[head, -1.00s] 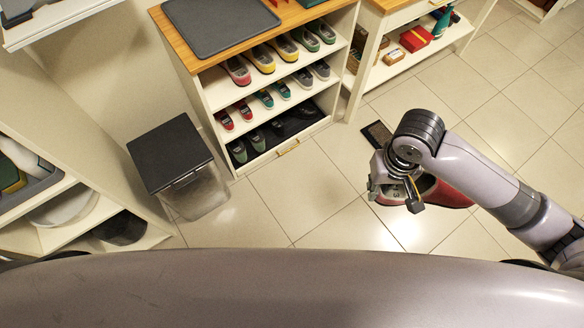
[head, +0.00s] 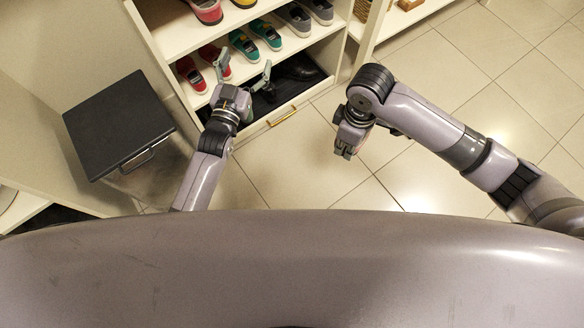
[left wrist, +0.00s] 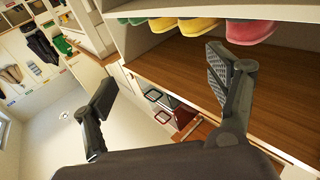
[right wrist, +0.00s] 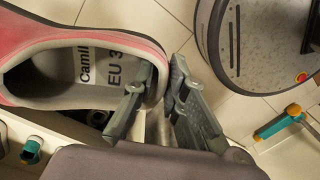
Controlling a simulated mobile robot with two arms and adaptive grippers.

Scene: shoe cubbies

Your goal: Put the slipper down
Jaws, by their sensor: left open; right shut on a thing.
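The slipper (right wrist: 50,72), red with a grey lining and a printed size label, shows in the right wrist view. My right gripper (right wrist: 162,98) is shut on its heel edge, one finger inside and one outside. In the head view my right gripper (head: 345,147) is over the floor tiles to the right of the shoe cabinet, and the slipper is hidden there.
The cabinet holds red shoes (head: 190,75), teal shoes (head: 268,35) and grey shoes (head: 295,18). A black shoe (head: 298,68) is in the lowest cubby. A dark-lidded bin (head: 118,122) stands at left. Tiles between my arms (head: 295,165) are clear.

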